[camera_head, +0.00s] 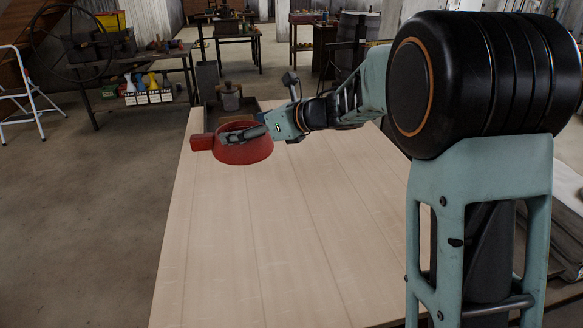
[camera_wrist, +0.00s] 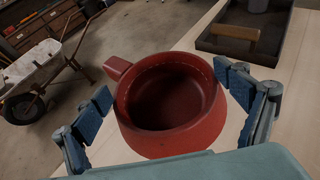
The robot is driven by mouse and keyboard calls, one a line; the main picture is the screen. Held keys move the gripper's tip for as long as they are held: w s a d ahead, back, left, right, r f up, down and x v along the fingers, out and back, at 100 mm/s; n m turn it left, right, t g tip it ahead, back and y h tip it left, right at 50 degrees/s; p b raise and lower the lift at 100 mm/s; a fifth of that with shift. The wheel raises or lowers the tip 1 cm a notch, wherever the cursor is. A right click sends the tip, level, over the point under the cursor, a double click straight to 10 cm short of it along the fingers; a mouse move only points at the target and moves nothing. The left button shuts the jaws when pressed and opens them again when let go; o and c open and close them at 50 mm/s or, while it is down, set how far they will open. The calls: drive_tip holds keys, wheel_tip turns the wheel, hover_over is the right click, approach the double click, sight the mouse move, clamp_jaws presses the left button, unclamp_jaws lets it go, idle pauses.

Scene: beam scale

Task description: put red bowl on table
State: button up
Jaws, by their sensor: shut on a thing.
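The red bowl (camera_head: 245,154) has a stubby block-like handle on its left side. It is upright at the far left end of the pale wooden table (camera_head: 265,235). My gripper (camera_head: 243,134) reaches it from the right and is shut on it. In the wrist view, the bowl (camera_wrist: 172,145) sits between the two blue-padded fingers of my gripper (camera_wrist: 164,82), with its handle pointing up and left. The inside of the bowl looks empty. I cannot tell whether its base touches the table top.
A dark tray (camera_wrist: 211,44) with a tan block lies beyond the bowl at the table's far end. The near and middle table top is bare. A wheelbarrow (camera_wrist: 37,75) stands on the floor off the table's edge. A white stepladder (camera_head: 30,98) stands far left.

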drive_tip(key=shift+s+f, duration=0.2)
drive_tip(key=shift+s, duration=0.65)
drive_tip(key=shift+w+a+f, duration=0.15)
drive_tip(key=w+a+f, duration=0.1)
drive_tip(key=w, duration=0.1)
drive_tip(key=w+a+f, duration=0.1)
drive_tip(key=w, duration=0.1)
drive_tip(key=w+a+f, duration=0.1)
drive_tip(key=w+a, duration=0.1)
drive_tip(key=shift+w+a+f+b, duration=0.1)
drive_tip(key=shift+w+f+b, duration=0.25)
drive_tip(key=w+a+f, duration=0.1)
drive_tip(key=f, duration=0.1)
drive_tip(key=w+a+f, duration=0.1)
drive_tip(key=w+f, duration=0.1)
drive_tip(key=w+f+b, duration=0.1)
drive_tip(key=f, duration=0.1)
drive_tip(key=shift+w+a, duration=0.25)
drive_tip(key=shift+a, duration=0.15)
drive_tip(key=shift+f+b, duration=0.4)
drive_tip(key=shift+f, duration=1.05)
drive_tip(key=shift+f, duration=0.1)
drive_tip(key=shift+f, duration=0.1)
drive_tip(key=o, duration=1.4)
drive_tip(key=shift+c, duration=0.2)
